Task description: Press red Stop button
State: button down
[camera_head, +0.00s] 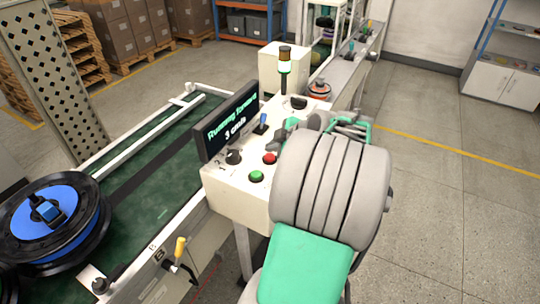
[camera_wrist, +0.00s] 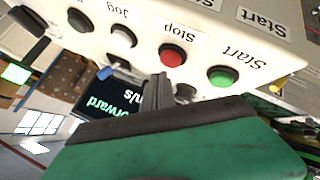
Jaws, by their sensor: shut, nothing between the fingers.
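The red Stop button (camera_head: 269,158) sits on the light control panel (camera_head: 222,190) beside the conveyor. It also shows in the wrist view (camera_wrist: 172,55), with a "Stop" label by it. The green Start button (camera_head: 256,176) is beside it, and it shows in the wrist view (camera_wrist: 222,76) to the right of the red one. My gripper (camera_wrist: 158,80) is shut and empty. Its fingertips appear just below the red button in the wrist picture; I cannot tell the gap. In the head view, my arm covers much of the panel's right side.
A display (camera_head: 228,122) reading "Running forward 3 cm/s" stands at the panel's back edge. A black knob (camera_head: 234,157) and a signal lamp (camera_head: 285,65) are close by. The green conveyor (camera_head: 150,170) carries a blue-and-black hub (camera_head: 60,222). The floor at right is clear.

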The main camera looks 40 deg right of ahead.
aim_at(272, 157)
jog(key=shift+f, duration=0.15)
jog(key=shift+f+b, duration=0.3)
jog(key=shift+b, duration=0.45)
jog(key=shift+f+b, duration=0.55)
jog(key=shift+b, duration=0.1)
dwell(0.4)
jog(key=shift+r, duration=0.15)
jog(key=shift+r+p, duration=0.4)
jog(key=shift+r, duration=0.45)
jog(key=shift+r+p, duration=1.15)
jog(key=shift+r, duration=1.4)
